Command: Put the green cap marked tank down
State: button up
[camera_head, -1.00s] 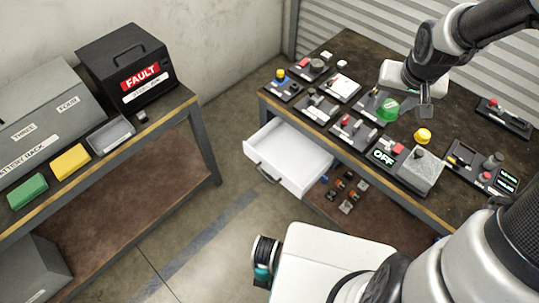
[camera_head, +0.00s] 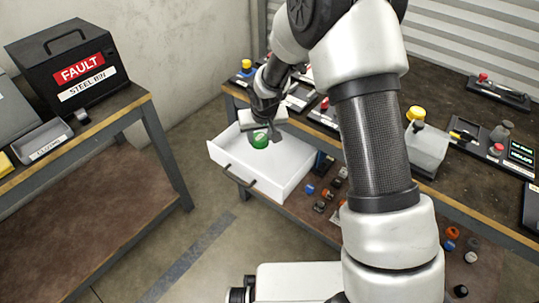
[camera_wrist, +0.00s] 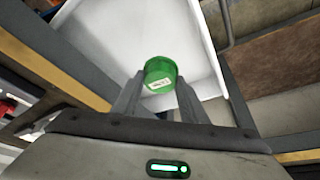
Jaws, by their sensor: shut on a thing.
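The green cap (camera_head: 260,140) is held at my gripper's fingertips over the open white drawer (camera_head: 236,181) in the head view. My gripper (camera_head: 266,136) is shut on it. In the wrist view the green cap (camera_wrist: 160,73) sits between the two fingers of my gripper (camera_wrist: 158,92), with a pale label on its side. The white drawer (camera_wrist: 95,35) lies behind it, and its floor looks empty where I can see it. How high the cap is above the drawer floor is hard to tell.
The workbench (camera_head: 452,202) on the right carries several devices, partly hidden by my arm. Several small parts (camera_head: 320,205) lie on its lower shelf. On the left bench stands a black steel bin (camera_head: 66,65) marked FAULT. The floor between the benches is clear.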

jog(key=f, duration=0.3)
jog(key=f+b, duration=0.1)
jog(key=f, duration=0.2)
jog(key=f+b, duration=0.1)
jog(key=f, duration=0.3)
jog(key=shift+a, duration=0.3)
jog(key=shift+f, duration=0.1)
jog(key=shift+f+b, duration=0.15)
jog(key=shift+b, duration=0.25)
jog(key=o, duration=1.1)
